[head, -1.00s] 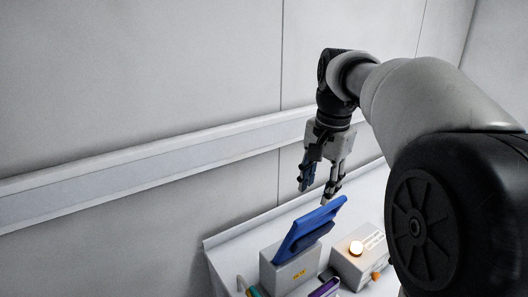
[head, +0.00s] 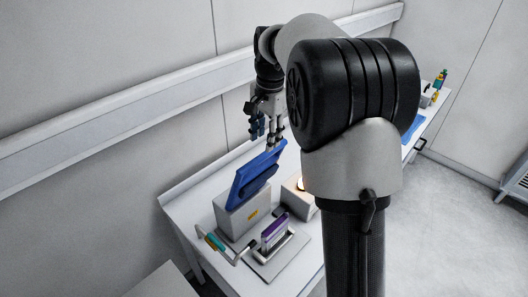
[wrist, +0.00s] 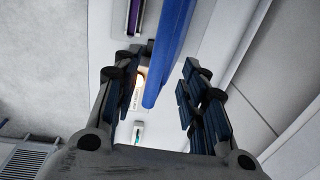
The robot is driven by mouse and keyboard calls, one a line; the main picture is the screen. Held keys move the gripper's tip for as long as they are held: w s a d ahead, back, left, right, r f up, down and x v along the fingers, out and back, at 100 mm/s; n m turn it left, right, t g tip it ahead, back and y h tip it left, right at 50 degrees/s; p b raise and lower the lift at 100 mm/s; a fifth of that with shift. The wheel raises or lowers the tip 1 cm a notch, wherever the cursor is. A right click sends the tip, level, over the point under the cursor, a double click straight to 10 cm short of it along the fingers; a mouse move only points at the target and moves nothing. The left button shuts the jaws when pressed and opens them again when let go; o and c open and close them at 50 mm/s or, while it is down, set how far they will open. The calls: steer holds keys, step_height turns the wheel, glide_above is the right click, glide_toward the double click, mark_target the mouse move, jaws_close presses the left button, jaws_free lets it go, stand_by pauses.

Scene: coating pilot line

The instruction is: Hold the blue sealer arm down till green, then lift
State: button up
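The blue sealer arm (head: 258,175) stands raised and tilted above its grey sealer base (head: 240,212), which bears a small yellow label. My gripper (head: 265,138) is at the upper end of the blue arm, pointing down, with its fingers apart. In the wrist view the blue arm (wrist: 168,55) runs into the space between the open fingers of my gripper (wrist: 160,95); no grip on it shows.
A purple-topped item (head: 274,230) sits in a holder on a grey plate in front of the sealer. A rack with coloured items (head: 215,242) stands at the bench's left end. A wall rail (head: 110,133) runs behind the white bench. Open floor lies to the right.

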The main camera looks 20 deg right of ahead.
mark_target(264, 154)
steer(key=f, duration=0.6)
steer(key=shift+w+a+f, duration=0.15)
steer(key=shift+w, duration=0.1)
jaws_close()
stand_by(0.5)
